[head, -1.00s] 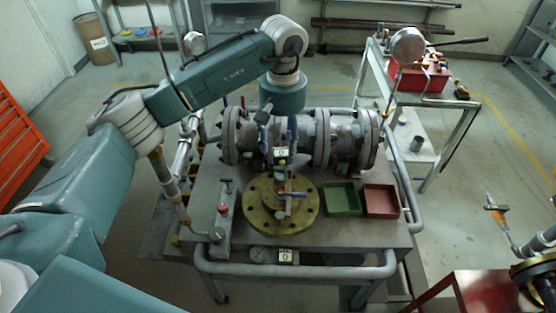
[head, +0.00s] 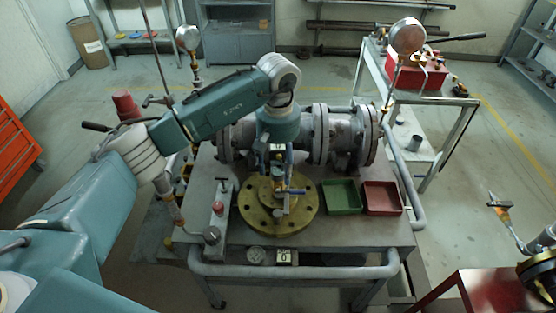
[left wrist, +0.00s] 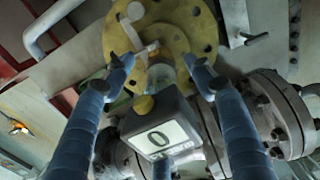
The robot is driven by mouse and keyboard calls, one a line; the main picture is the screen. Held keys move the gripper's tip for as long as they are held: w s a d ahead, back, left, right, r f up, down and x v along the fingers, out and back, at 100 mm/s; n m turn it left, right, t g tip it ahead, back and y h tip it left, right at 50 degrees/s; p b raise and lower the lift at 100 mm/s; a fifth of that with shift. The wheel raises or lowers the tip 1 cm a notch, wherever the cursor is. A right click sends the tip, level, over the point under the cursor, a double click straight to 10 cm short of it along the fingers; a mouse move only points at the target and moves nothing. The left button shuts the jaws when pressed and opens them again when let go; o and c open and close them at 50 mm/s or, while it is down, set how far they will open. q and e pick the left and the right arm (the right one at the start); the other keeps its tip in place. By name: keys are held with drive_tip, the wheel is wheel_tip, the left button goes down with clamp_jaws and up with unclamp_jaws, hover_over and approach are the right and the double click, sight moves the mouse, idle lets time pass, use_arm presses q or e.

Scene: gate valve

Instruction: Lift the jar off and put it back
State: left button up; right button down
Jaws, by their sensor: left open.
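A small clear cup that looks like the jar (left wrist: 161,76) stands over the round brass flange (left wrist: 113,38) in the left wrist view. My left gripper (left wrist: 160,68) is open, with one blue finger on each side of the jar. I cannot tell whether they touch it. My right gripper is not in view.
A large grey pipe valve (head: 345,137) lies behind the flange, close to my left wrist. A green tray (head: 341,197) and a red tray (head: 382,198) sit to the right. A red-knobbed block (head: 218,212) stands to the left.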

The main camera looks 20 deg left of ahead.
use_arm(q)
clamp_jaws()
drive_tip(key=shift+r, duration=0.15)
wheel_tip(320, 180, up, 24)
drive_tip(key=p, duration=1.1)
drive_tip(key=shift+r+p, duration=0.2)
drive_tip(key=shift+p, duration=0.2)
